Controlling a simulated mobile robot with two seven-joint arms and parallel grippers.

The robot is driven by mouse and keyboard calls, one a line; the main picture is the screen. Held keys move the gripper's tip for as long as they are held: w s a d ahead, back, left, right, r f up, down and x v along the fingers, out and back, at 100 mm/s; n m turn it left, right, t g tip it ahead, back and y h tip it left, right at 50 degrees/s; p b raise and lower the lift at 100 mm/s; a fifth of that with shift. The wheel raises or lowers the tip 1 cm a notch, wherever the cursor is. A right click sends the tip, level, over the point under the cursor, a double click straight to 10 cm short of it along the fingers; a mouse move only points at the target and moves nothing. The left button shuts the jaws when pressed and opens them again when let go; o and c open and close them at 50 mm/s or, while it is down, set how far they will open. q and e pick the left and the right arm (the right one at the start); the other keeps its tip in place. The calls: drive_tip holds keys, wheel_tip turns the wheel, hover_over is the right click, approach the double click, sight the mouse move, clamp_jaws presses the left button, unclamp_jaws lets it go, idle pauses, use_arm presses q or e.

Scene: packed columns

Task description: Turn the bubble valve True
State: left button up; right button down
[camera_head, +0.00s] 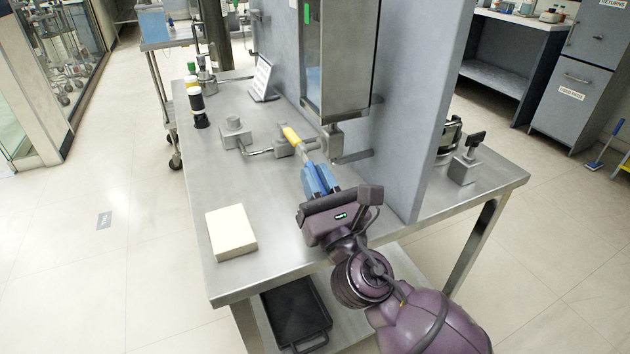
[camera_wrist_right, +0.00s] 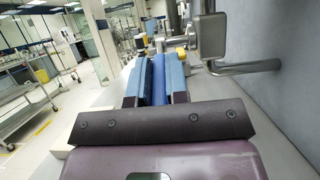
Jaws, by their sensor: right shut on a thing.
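The bubble valve shows in the head view as a yellow-ended handle (camera_head: 290,135) by a small grey metal block on a pipe (camera_head: 260,152), low above the steel table in front of the tall column. My right gripper (camera_head: 312,168) has blue fingers that reach up to the handle from the front right and are shut on it. In the right wrist view the fingers (camera_wrist_right: 160,60) stand close together, with yellow (camera_wrist_right: 181,52) showing just past their tips. The exact contact is partly hidden by the fingers. My left gripper is not in view.
The tall column (camera_head: 335,60) and a grey upright panel (camera_head: 410,110) stand right beside my right gripper. A cream block (camera_head: 231,231) lies at the table's front left. Dark bottles (camera_head: 198,108) and a white sign (camera_head: 262,80) stand farther back. The table's left front is mostly clear.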

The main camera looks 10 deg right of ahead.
drive_tip(key=shift+w+f+t+b, duration=0.1)
drive_tip(key=shift+f+t+b, duration=0.25)
drive_tip(key=shift+b, duration=0.2)
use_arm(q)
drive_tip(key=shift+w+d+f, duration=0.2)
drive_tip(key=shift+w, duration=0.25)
use_arm(e)
drive_tip(key=shift+r, duration=0.3)
drive_tip(key=c, duration=1.1)
unclamp_jaws()
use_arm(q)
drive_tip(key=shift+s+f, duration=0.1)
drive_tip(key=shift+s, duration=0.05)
use_arm(e)
drive_tip(key=shift+f, duration=0.1)
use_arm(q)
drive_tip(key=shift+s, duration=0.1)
